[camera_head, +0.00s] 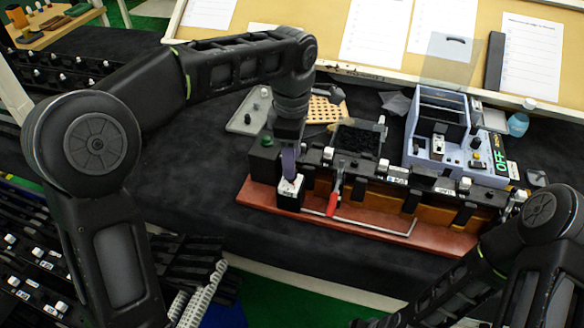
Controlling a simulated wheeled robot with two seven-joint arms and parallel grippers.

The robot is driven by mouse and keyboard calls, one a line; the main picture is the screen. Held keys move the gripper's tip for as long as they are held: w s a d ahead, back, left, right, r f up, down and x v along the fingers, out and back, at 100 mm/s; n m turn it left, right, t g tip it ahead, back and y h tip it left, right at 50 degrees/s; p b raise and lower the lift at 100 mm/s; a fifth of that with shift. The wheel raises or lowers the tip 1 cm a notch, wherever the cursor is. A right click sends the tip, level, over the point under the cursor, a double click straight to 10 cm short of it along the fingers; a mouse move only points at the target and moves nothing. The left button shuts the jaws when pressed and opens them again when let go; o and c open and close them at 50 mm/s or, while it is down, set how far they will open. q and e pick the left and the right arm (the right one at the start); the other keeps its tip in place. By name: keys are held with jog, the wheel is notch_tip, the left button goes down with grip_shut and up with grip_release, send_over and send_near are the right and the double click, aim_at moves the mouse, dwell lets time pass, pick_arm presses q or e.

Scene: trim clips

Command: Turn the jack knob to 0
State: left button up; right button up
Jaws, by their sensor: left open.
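My left gripper (289,172) points down, open, directly over a small white knob piece (290,186) on top of a black box (289,202) at the left end of the red-brown board. Its fingers hide part of the knob's top, and I cannot tell whether they touch it. No label in view tells which part is the jack knob, and no dial number is readable. My right arm is at the lower right; its gripper is not in view.
A red-handled tool (333,200) stands at the front of the red-brown board (345,222). Behind are a grey-blue device (425,148), a green OFF display (501,161), a blue bottle (518,124) and a grey tray (249,112). Dark cloth left of the board is clear.

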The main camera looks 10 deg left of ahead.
pick_arm(q)
jog(key=shift+f, duration=1.65)
grip_shut()
